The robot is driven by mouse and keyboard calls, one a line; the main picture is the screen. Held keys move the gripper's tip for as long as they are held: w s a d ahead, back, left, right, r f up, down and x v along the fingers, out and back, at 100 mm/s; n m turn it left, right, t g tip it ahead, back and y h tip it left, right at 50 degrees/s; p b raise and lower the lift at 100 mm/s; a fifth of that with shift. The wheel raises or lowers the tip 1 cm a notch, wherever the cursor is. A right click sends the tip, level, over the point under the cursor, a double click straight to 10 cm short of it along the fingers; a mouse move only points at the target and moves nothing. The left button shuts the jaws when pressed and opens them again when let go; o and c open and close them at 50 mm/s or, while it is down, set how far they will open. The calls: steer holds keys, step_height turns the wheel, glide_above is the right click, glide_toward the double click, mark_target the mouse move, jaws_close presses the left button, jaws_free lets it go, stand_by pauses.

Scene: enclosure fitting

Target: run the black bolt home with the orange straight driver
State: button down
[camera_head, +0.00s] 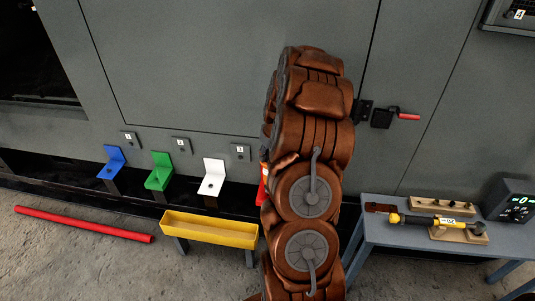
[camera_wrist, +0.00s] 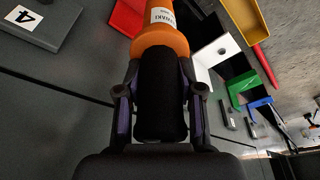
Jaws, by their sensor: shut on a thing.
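The orange straight driver (camera_wrist: 162,45) is in my gripper (camera_wrist: 160,98) in the wrist view. It has a black grip and a white label, and the two fingers close on the black grip from both sides. The driver's far end runs out of the top of the picture. A red bracket (camera_wrist: 127,16) shows beside the driver at upper left. In the head view my arm hides most of the driver and the gripper, and only a sliver of the red bracket (camera_head: 262,186) shows. I cannot make out the black bolt in either view.
White (camera_head: 213,178), green (camera_head: 160,171) and blue (camera_head: 111,162) brackets stand along the grey enclosure, left of my arm. A yellow trough (camera_head: 208,230) stands before them; a red bar (camera_head: 83,224) lies on the floor. A bench (camera_head: 385,236) at right holds a yellow-black tool (camera_head: 430,220).

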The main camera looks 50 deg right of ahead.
steer(key=shift+f+b, duration=0.7)
steer(key=shift+f, duration=0.35)
stand_by(2.8)
steer(key=shift+r, duration=0.15)
steer(key=shift+r+p, duration=0.35)
steer(key=shift+r, duration=2.6)
steer(key=shift+w, duration=0.1)
